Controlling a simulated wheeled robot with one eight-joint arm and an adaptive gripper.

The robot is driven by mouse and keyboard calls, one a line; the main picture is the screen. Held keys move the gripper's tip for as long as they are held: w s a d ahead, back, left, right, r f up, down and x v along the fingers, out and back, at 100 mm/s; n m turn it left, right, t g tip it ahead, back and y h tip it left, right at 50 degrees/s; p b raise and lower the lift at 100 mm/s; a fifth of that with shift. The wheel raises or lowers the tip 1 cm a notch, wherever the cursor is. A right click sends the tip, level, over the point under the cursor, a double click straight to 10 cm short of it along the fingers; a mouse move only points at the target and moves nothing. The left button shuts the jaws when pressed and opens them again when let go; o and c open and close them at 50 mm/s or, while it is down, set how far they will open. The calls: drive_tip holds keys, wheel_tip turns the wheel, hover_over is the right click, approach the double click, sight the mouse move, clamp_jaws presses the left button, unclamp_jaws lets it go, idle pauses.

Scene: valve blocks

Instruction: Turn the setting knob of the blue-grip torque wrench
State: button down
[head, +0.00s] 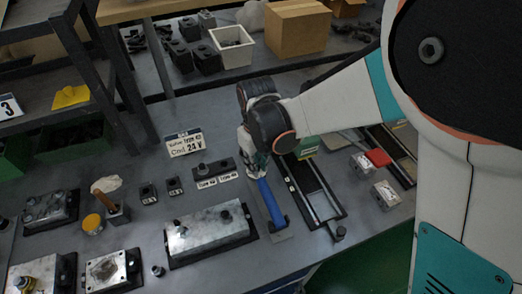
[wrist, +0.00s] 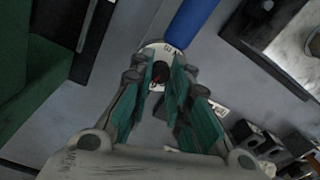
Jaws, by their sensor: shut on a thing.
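The torque wrench with the blue grip (head: 269,201) lies on the grey bench, right of the large metal valve block. In the wrist view its blue grip (wrist: 192,24) runs up out of the frame from a pale marked collar (wrist: 150,52). The dark setting knob (wrist: 159,69) shows at the wrench's end, between my fingertips. My gripper (wrist: 168,72) has green-padded fingers and is shut on the knob. In the head view my gripper (head: 254,163) is above the wrench's far end, and the knob is hidden there.
A metal valve block (head: 208,232) stands left of the wrench, and a dark tray (head: 314,188) lies close on its right. A labelled black holder (head: 214,173) sits near my gripper. A white sign (head: 184,143) stands behind. Bare bench lies in front of the wrench.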

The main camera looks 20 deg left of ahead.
drive_tip(key=shift+n, duration=0.8)
drive_tip(key=c, duration=1.5)
unclamp_jaws()
drive_tip(key=shift+o, duration=0.2)
wheel_tip(320, 180, up, 12)
